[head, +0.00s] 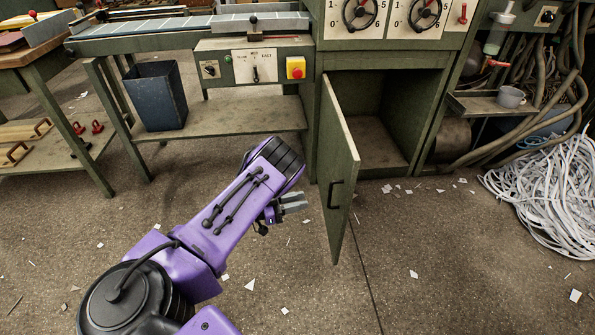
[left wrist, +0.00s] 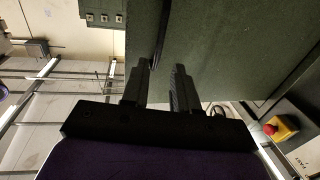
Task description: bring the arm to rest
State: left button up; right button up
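My left gripper (head: 293,202) is at the end of my purple arm, in front of the green cabinet and left of its open door (head: 338,165). The left wrist view shows its two dark fingers (left wrist: 162,68) apart with nothing held between them. The green door panel (left wrist: 225,45) fills much of that view beyond the fingertips. The door's dark handle (head: 334,195) is just right of the gripper in the head view, with a small gap; it also shows beyond the fingers in the left wrist view (left wrist: 160,35). My right gripper is not in view.
The cabinet's lower compartment (head: 375,140) stands open. A dark blue bin (head: 157,96) sits on the low shelf at left. A red stop button (head: 296,68) is on the panel above. White paper strips (head: 550,195) are heaped at right. The floor in front is clear except for scraps.

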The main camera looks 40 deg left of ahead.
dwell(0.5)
pick_arm(q)
jog(key=s+f+n+g+y, duration=0.4)
jog(key=s+f+n+y, duration=0.4)
jog(key=s+f+y, duration=0.3)
jog(key=s+d+f+n+g+y, duration=0.1)
jog(key=s+d+n+g, duration=0.3)
jog(key=s, duration=0.5)
jog(key=s+d+f+n+g+y, duration=0.1)
jog(key=s+d+g, duration=0.35)
jog(key=s, duration=0.45)
notch_tip(320, 180, up, 23)
jog(key=p, duration=2.2)
jog(key=shift+w+t+p, duration=0.35)
jog(key=shift+w, duration=0.05)
